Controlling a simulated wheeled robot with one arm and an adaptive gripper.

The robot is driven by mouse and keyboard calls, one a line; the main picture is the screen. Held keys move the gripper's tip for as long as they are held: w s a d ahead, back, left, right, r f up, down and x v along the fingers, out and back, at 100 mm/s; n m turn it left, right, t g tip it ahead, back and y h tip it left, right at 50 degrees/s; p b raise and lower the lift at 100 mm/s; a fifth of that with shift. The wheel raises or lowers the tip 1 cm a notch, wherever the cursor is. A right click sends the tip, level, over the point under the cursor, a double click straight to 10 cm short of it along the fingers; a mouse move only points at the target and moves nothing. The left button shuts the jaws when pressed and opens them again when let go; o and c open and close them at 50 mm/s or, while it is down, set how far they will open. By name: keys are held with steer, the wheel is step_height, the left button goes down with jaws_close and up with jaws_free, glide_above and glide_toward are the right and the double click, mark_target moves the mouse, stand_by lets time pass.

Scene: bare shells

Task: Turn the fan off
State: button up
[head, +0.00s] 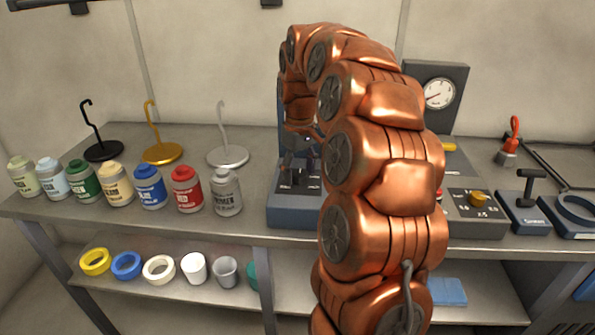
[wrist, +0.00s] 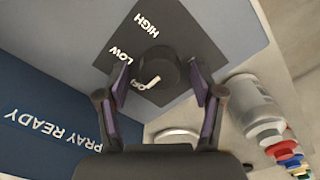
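In the wrist view a round black knob (wrist: 156,72) sits on a dark plate (wrist: 190,38) marked HIGH, LOW and OFF. Its white pointer mark lies on the knob's lower side, close to the partly covered OFF label. My gripper (wrist: 160,78) is open, with one purple-padded finger on each side of the knob and a visible gap to both. In the head view the blue-grey unit (head: 293,212) stands on the bench, largely hidden behind my copper arm. My gripper (head: 303,160) shows only as a dark shape above it, and the knob is hidden there.
Several paint bottles (head: 150,187) line the bench's front left, with a grey one (head: 226,192) nearest the unit. Hook stands (head: 228,156) rise behind them. A control box (head: 474,212) and a gauge (head: 438,93) are on the right. Tape rolls (head: 127,265) lie on the lower shelf.

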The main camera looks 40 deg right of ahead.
mark_target(298, 174)
step_height(298, 174, up, 12)
stand_by(1.1)
stand_by(0.5)
steer(key=s+a+p, duration=0.2)
steer(key=s+a, duration=0.3)
steer(key=a, duration=0.4)
steer(key=s+a+f+g+p, duration=0.1)
steer(key=s+a+f+p, duration=0.2)
steer(key=s, duration=1)
steer(key=s+a+f+m+p, duration=0.1)
steer(key=s+a+f+p, duration=0.1)
steer(key=s+a+f, duration=0.5)
steer(key=s+a, duration=0.2)
steer(key=s, duration=0.3)
steer(key=shift+s+a+f+g+p, duration=0.25)
steer(key=shift+s+f+g+p, duration=0.1)
steer(key=shift+s+g+p, duration=0.05)
